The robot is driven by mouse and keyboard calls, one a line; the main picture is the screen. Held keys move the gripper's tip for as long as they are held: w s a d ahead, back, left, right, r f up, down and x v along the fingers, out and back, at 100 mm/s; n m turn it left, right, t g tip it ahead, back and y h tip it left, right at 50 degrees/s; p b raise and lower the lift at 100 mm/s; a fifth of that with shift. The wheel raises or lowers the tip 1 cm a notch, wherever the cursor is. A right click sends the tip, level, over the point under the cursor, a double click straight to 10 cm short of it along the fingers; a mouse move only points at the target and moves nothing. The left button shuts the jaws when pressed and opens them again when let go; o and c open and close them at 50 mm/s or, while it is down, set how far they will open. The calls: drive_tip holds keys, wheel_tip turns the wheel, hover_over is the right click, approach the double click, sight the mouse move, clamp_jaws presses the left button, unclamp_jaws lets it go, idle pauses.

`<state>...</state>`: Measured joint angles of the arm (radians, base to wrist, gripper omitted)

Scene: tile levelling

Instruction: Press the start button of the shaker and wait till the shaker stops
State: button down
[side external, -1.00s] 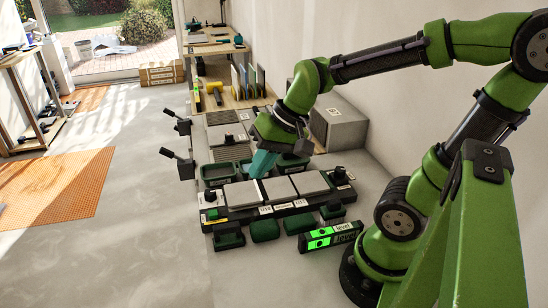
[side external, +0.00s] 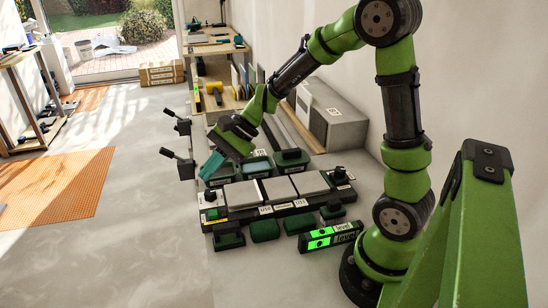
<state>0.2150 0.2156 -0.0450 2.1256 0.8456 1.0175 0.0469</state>
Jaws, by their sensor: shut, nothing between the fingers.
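A long dark unit (side external: 272,211) carries several light grey tiles (side external: 243,195) in a row and has small labels along its front. I cannot tell for sure that it is the shaker. Its left end (side external: 215,213) has a black knob, with small green and yellow marks below it; another black knob (side external: 340,173) is at its right end. No start button can be told apart clearly at this size.
Dark green trays (side external: 257,166) lie behind the unit and dark green blocks (side external: 265,230) in front. A level with a bright green display (side external: 330,237) lies front right. A grey box (side external: 333,118) stands by the wall. Two black levers (side external: 178,160) stand at left. Open floor lies further left.

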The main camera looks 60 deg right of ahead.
sight(217, 212)
drive_tip(key=shift+f, duration=4.45)
drive_tip(key=shift+f, duration=0.1)
drive_tip(key=shift+f, duration=0.3)
